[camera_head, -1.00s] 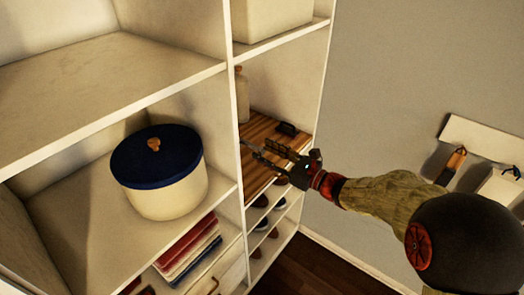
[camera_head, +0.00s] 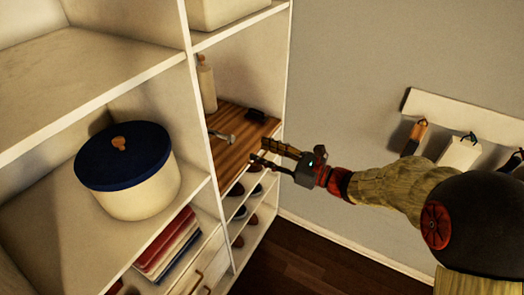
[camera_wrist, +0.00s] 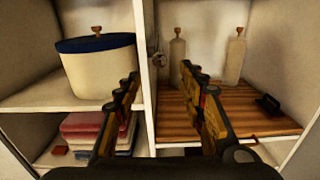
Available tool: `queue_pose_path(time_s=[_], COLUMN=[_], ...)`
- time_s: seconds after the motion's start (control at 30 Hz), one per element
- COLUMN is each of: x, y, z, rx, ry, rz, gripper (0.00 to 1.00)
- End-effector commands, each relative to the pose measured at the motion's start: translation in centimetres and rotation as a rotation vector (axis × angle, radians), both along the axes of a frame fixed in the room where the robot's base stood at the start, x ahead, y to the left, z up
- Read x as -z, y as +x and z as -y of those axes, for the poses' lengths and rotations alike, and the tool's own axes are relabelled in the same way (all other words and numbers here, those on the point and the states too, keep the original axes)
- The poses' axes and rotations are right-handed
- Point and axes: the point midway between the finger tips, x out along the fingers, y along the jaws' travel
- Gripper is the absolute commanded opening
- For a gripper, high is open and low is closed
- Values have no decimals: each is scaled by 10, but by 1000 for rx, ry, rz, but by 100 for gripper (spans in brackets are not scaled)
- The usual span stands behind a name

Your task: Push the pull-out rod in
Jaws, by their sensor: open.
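The pull-out rod (camera_head: 222,137) is a short metal rod with a knob-like end. It sticks out from the upright divider, above the wooden shelf board. In the wrist view, a small metal piece (camera_wrist: 158,58) at the divider, between my fingers, looks like the same rod seen nearly end-on. My gripper (camera_head: 257,152) is open and empty, in front of the wooden board and apart from the rod, to its right in the head view. Its two fingers (camera_wrist: 158,77) stand on either side of the divider's front edge in the wrist view.
The wooden board (camera_head: 235,155) carries a dark block (camera_head: 256,115) and bottles, one at the divider (camera_head: 207,88). A cream pot with a blue lid (camera_head: 125,165) stands in the left compartment, above folded cloths (camera_head: 168,240). Shoes lie below. Wall hooks (camera_head: 460,115) hang right.

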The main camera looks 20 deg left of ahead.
Motion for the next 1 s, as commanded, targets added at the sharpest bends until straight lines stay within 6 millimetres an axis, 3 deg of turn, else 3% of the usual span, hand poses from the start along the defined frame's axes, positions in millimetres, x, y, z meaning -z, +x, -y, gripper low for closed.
queue_pose_path(time_s=[0.23,0.57,1.0], x=[-13,0,0], y=[-10,2,7], z=[-13,-33,-93], rx=[-18,-1,-1], ry=[-8,1,1], rz=[-32,2,0], gripper=[41,41,41])
